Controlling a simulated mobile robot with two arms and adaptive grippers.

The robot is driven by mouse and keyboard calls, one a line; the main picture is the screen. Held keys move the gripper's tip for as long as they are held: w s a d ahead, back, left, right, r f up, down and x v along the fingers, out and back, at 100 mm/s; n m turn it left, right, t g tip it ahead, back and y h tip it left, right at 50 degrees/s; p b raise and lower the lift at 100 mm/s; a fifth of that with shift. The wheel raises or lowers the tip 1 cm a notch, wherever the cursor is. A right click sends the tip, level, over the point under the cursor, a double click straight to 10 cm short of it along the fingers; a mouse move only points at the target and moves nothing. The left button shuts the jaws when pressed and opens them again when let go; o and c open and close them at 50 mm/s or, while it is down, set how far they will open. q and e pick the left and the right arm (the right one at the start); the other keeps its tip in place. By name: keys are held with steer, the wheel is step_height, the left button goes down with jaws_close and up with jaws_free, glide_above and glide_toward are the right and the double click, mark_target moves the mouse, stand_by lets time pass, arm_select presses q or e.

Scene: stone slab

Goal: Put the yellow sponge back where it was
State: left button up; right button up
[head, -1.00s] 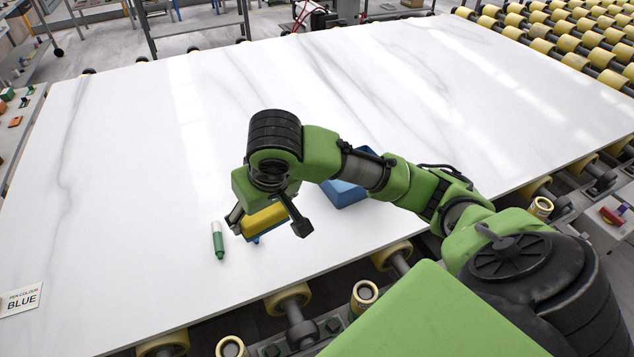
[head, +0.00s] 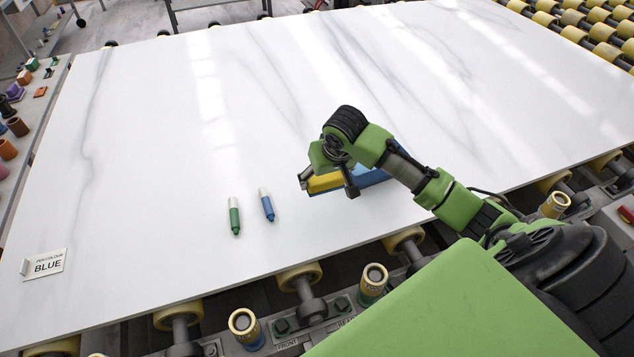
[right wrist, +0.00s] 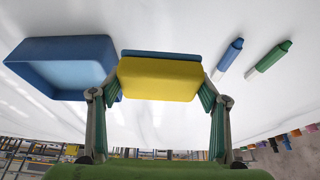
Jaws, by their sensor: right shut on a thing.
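The yellow sponge (head: 325,182) with a blue layer is between the fingers of my right gripper (head: 325,184), which is shut on it. In the right wrist view the sponge (right wrist: 159,79) fills the gap between the fingertips (right wrist: 160,98). A blue open tray (head: 368,178) is on the slab, partly hidden behind my right gripper in the head view. In the right wrist view the tray (right wrist: 62,62) is just left of the sponge and looks empty. Whether the sponge touches the slab I cannot tell. My left gripper is not in view.
A green pen (head: 234,216) and a blue pen (head: 267,205) lie left of the sponge on the white marble slab (head: 180,130). Rollers line the slab's front edge. The slab's left and far parts are clear.

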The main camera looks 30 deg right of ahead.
steer(key=w+f, duration=0.2)
steer(key=w+d+f, duration=0.1)
steer(key=w+f, duration=0.3)
steer(key=shift+d+f+p, duration=0.4)
steer(key=shift+f, duration=1.4)
steer(key=shift+f, duration=0.15)
steer(key=o, duration=1)
steer(key=shift+r, duration=0.45)
steer(key=v, duration=1.1)
steer(key=shift+s+a+r, duration=0.1)
steer(key=shift+s+r, duration=0.05)
steer(key=shift+s, duration=0.15)
